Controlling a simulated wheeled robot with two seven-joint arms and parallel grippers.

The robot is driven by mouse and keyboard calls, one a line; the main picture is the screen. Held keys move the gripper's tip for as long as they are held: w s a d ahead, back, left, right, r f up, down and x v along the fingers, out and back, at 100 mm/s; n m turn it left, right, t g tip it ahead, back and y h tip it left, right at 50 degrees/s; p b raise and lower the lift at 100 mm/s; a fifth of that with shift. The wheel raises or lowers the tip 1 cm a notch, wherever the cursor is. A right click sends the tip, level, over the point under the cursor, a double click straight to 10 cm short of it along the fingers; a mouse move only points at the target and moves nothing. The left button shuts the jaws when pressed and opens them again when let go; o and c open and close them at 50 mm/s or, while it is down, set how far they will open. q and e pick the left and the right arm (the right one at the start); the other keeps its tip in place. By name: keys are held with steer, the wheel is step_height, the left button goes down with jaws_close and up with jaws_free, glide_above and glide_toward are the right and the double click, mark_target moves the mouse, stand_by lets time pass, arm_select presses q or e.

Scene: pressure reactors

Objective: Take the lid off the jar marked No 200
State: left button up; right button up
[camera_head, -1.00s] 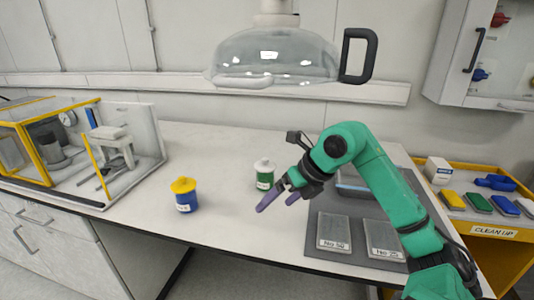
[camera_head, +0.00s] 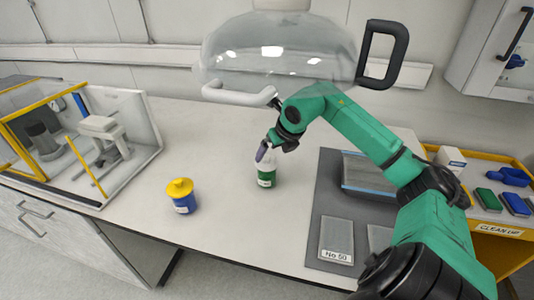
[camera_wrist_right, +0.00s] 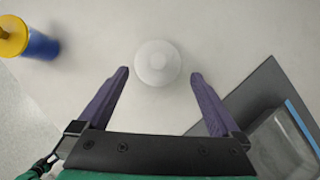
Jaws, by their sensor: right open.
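A green jar (camera_head: 266,179) with a white lid (camera_head: 267,158) stands upright on the bench; its label is too small to read. A blue jar (camera_head: 184,203) with a yellow lid (camera_head: 180,187) stands to its left, its label also unreadable. My right gripper (camera_head: 264,152) is at the white lid's height and partly hides it. In the right wrist view, the gripper (camera_wrist_right: 159,75) is open, with the round white lid (camera_wrist_right: 158,63) between and just beyond its purple fingertips, with gaps on both sides. My left gripper is out of view.
A grey mat (camera_head: 326,197) with a plate marked No 50 (camera_head: 337,240) lies right of the green jar. A yellow-framed case (camera_head: 75,150) stands left. The bench behind the jars is clear.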

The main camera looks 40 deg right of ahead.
mark_target(267, 156)
steer(key=shift+w+a+r+p, duration=0.15)
steer(key=shift+w+p, duration=0.25)
steer(key=shift+w, duration=0.2)
steer(key=p+x, duration=0.1)
steer(key=x, duration=0.4)
steer(key=shift+f, duration=0.25)
steer(key=shift+s, duration=0.15)
steer(key=shift+c, duration=0.9)
steer(key=c, duration=0.8)
steer(key=shift+r, duration=0.15)
